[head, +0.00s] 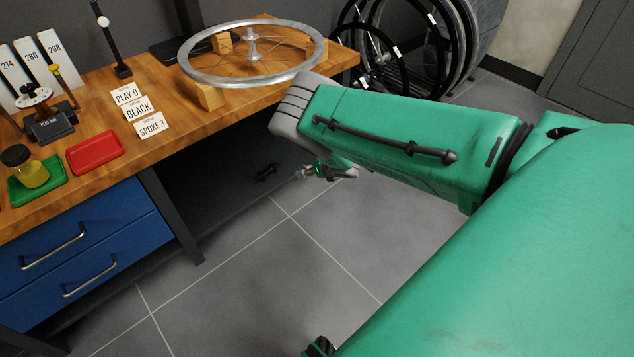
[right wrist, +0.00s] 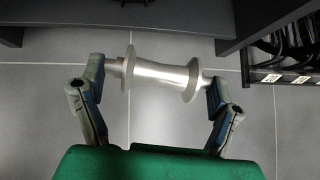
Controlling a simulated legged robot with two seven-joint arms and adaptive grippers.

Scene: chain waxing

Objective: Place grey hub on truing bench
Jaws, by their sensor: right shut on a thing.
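The grey hub (right wrist: 160,79) is a bright metal spool with two flanges. In the right wrist view it lies roughly level between the fingertips of my right gripper (right wrist: 165,84), which is shut on its two ends above the tiled floor. The bench (head: 178,113) has a wooden top and stands at the left and back in the head view. My right forearm crosses in front of its right end. My left gripper is in neither view.
A spoked wheel (head: 204,76) rests on wooden blocks (head: 209,97) on the bench. Label cards (head: 138,108), a red tray (head: 96,151) and a green tray (head: 20,194) holding a jar (head: 33,173) are further left. Black wheels (head: 402,62) stand behind. Bare wood shows between cards and wheel.

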